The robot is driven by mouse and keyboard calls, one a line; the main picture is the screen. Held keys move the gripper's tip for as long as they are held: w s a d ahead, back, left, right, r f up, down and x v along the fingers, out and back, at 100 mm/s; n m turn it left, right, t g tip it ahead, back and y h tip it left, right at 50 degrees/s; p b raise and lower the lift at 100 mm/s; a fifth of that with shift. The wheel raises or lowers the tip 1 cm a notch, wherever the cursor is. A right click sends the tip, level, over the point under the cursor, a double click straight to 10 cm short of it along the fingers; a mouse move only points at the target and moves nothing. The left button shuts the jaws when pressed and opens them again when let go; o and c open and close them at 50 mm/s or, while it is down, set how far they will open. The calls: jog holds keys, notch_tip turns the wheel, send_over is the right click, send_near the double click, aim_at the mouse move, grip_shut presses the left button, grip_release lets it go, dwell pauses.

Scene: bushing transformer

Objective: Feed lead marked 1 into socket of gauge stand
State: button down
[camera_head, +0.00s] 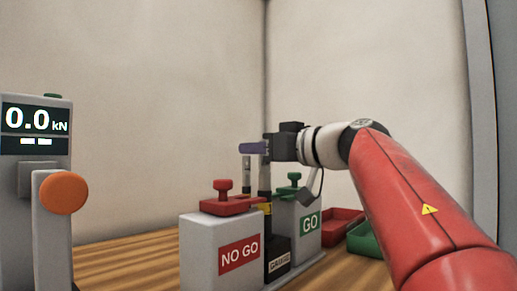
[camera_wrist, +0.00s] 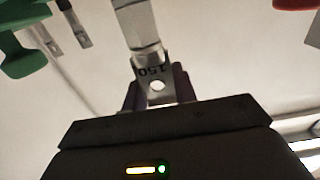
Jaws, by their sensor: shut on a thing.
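My gripper (camera_head: 253,147) is above the gauge stand, between the NO GO and GO blocks. In the wrist view its purple jaws (camera_wrist: 158,88) are shut on a metal lug with a round hole (camera_wrist: 152,70), whose marking looks like 150. A pale lead (camera_wrist: 136,25) runs from the lug to the top of that view. The gauge stand (camera_head: 279,262) is a dark block labelled GAUGE, with yellow near its top. A dark upright piece stands between it and my gripper; I cannot tell whether it is lead or stand. The socket opening is hidden.
The NO GO block (camera_head: 222,250) with a red handle (camera_head: 223,197) stands at front left of the stand. The GO block (camera_head: 309,225) with a green handle (camera_head: 293,188) is behind right. Red (camera_head: 343,217) and green (camera_head: 366,240) trays lie right. A force display (camera_head: 36,130) stands far left.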

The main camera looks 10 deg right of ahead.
jog(key=c, duration=1)
grip_release()
jog(key=shift+c, duration=0.2)
jog(key=v, duration=0.8)
